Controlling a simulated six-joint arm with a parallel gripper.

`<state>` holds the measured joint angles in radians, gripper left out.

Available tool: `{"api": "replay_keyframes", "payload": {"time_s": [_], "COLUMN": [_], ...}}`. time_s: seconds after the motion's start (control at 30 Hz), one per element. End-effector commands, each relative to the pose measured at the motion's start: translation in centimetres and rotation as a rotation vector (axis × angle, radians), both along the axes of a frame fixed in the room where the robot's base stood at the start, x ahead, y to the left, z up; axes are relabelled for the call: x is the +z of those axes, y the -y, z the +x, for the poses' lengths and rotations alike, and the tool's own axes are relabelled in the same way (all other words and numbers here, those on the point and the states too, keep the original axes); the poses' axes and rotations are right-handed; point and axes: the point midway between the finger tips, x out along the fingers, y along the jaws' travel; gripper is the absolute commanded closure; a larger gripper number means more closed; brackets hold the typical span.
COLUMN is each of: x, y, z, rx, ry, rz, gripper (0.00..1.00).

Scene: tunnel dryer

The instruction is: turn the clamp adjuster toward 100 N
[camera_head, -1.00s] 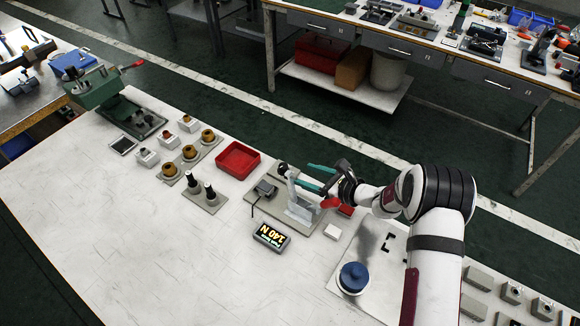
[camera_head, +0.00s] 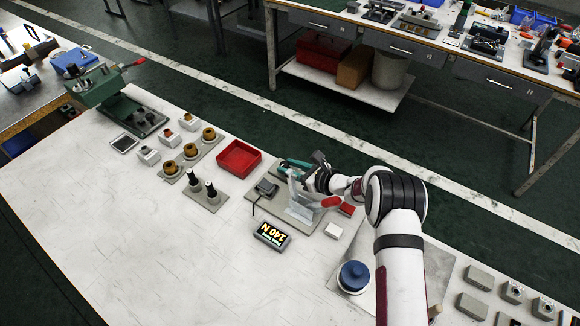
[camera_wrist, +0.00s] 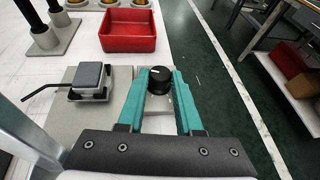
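The clamp adjuster is a black round knob (camera_wrist: 160,80) on a pale block in the wrist view. My gripper (camera_wrist: 160,72) has two teal fingers spread apart, one on each side of the knob. I cannot tell whether the fingertips touch it. In the head view my gripper (camera_head: 284,163) is over the far side of the grey clamp fixture plate (camera_head: 305,232), and the knob is hidden there. The display (camera_head: 271,235) in front of the fixture reads 140 N.
A stand with two black posts (camera_head: 205,197) is further left. A blue round lid (camera_head: 353,276) is at front right. The table's left front is clear.

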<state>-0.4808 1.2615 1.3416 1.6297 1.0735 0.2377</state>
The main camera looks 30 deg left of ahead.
Motion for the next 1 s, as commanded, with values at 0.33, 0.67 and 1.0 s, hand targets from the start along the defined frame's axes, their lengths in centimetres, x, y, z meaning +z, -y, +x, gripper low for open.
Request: {"api": "replay_keyframes", "payload": {"time_s": [0.33, 0.67, 1.0], "x": [0.11, 0.08, 0.11], "y": [-0.05, -0.24, -0.06], "z": [0.17, 0.81, 0.85], "rx": [0.026, 0.320, 0.392], "ry": [0.002, 0.003, -0.001], "rz": [0.005, 0.010, 0.001], "gripper": [1.00, 1.00, 1.00]}}
